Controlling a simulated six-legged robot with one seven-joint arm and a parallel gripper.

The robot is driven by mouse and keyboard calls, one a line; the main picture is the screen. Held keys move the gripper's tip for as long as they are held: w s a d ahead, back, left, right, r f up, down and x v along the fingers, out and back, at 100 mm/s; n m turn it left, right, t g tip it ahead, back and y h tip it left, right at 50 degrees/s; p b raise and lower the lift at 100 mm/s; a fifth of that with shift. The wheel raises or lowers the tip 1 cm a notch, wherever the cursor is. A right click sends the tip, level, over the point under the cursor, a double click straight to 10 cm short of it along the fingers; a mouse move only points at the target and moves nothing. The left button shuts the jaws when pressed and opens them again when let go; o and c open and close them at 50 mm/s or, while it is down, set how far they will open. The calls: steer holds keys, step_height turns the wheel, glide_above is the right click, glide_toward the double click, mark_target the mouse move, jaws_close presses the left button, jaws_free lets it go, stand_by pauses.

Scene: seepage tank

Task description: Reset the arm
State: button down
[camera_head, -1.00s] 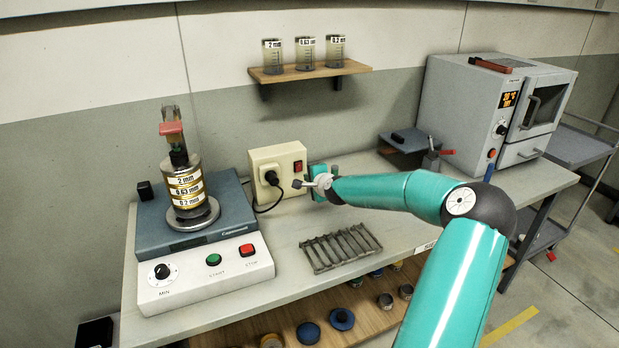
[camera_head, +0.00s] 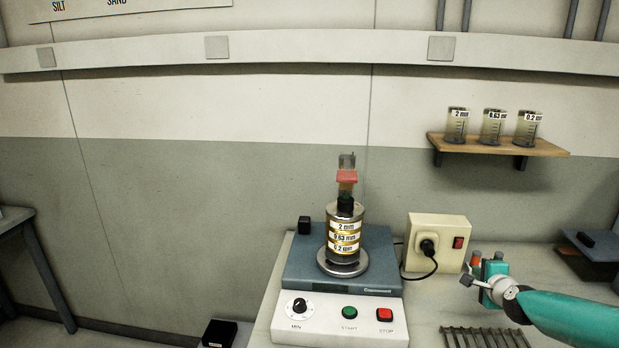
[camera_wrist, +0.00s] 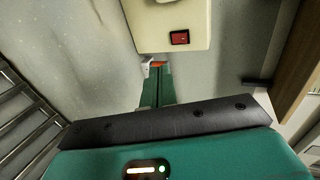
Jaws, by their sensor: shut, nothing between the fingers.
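My gripper (camera_head: 474,272) is at the end of my teal arm, at the lower right of the head view. It is shut and empty, over the bench just right of and below the beige power box (camera_head: 437,242). In the wrist view, my narrow teal gripper (camera_wrist: 156,68) points toward the bottom edge of that box, whose red switch (camera_wrist: 180,38) is close by. I cannot tell how wide the gap to the box is. Most of my arm lies outside the head view.
A sieve shaker (camera_head: 341,272) with a labelled sieve stack (camera_head: 344,237) stands left of the box. A grey rack (camera_head: 482,337) lies on the bench below my arm. Three labelled beakers (camera_head: 492,127) stand on a wall shelf (camera_head: 500,146). The left floor area looks mostly clear.

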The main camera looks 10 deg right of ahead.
steer(key=s+a+f+n+g, duration=0.1)
steer(key=a+n+g, duration=0.1)
steer(key=a, duration=0.5)
steer(key=a+n+g+y, duration=0.1)
steer(key=a+n+g, duration=0.1)
steer(key=a+n, duration=0.3)
steer(key=s+a+f+n+g+y, duration=0.1)
steer(key=a+n, duration=0.3)
steer(key=a, duration=0.6)
steer(key=shift+s+a+f+g, duration=0.3)
steer(key=shift+a+g, duration=0.1)
steer(key=s+a+r+n+g, duration=0.1)
steer(key=s+a+r+n, duration=0.4)
steer(key=s+a, duration=0.3)
steer(key=s+a+r+n+y, duration=0.1)
steer(key=s+a+r+n, duration=0.4)
steer(key=s, duration=1.1)
steer(key=a+r, duration=0.3)
steer(key=a, duration=0.1)
steer(key=shift+s+g+y, duration=0.25)
steer(key=shift+g+y, duration=0.05)
steer(key=shift+g, duration=0.1)
